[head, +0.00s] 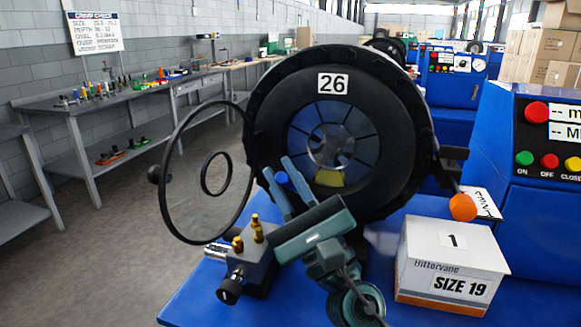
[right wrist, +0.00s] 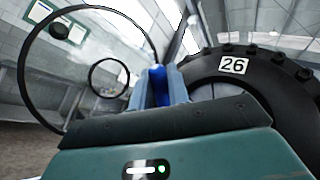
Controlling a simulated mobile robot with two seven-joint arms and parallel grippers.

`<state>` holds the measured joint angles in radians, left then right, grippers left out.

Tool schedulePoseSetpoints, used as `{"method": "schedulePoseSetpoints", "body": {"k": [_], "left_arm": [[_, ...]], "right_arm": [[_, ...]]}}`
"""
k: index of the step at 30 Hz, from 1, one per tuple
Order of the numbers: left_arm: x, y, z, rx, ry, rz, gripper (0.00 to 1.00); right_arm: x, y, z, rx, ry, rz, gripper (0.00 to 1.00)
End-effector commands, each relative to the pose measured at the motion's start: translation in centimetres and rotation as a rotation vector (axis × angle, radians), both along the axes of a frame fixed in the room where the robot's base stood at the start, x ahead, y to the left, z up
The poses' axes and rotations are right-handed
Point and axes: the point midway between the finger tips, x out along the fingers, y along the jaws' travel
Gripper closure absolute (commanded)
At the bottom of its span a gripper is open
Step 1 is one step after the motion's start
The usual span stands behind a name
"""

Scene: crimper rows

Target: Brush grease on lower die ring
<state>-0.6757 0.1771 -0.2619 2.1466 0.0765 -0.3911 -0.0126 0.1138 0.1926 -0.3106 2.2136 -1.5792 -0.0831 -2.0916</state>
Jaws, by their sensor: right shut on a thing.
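The crimper head (head: 264,140), a large black ring marked 26, stands in the middle of the head view. Its die ring (head: 305,150) of dark blue-grey segments surrounds a round opening, with a yellow patch (head: 330,178) at its lower part. My right gripper (head: 280,178) is in front of the ring's lower left and points up toward it. It is shut on a blue thing (head: 282,178), perhaps the brush handle; it also shows between the fingers in the right wrist view (right wrist: 157,84). Its far end and any bristles are hidden. My left gripper is not in view.
A thin black hoop cover (head: 163,172) stands out left of the crimper. A grey block with brass fittings (head: 258,262) lies below. A white SIZE 19 box (head: 420,262) and an orange knob (head: 462,207) are at right, near a control panel (head: 545,140).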

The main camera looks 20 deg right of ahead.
Motion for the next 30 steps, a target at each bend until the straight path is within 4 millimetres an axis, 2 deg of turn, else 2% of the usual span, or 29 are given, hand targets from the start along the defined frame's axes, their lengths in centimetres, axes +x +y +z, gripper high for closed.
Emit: {"method": "schedulePoseSetpoints", "body": {"k": [14,24,30], "left_arm": [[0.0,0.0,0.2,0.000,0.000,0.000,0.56],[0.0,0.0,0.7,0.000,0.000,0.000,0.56],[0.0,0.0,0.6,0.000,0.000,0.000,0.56]], "right_arm": [[-0.6,0.4,0.0,0.001,0.000,-0.001,1.00],[-2.8,1.9,0.1,0.001,0.000,0.000,1.00],[-3.0,2.0,0.1,0.001,-0.001,-0.001,1.00]]}}
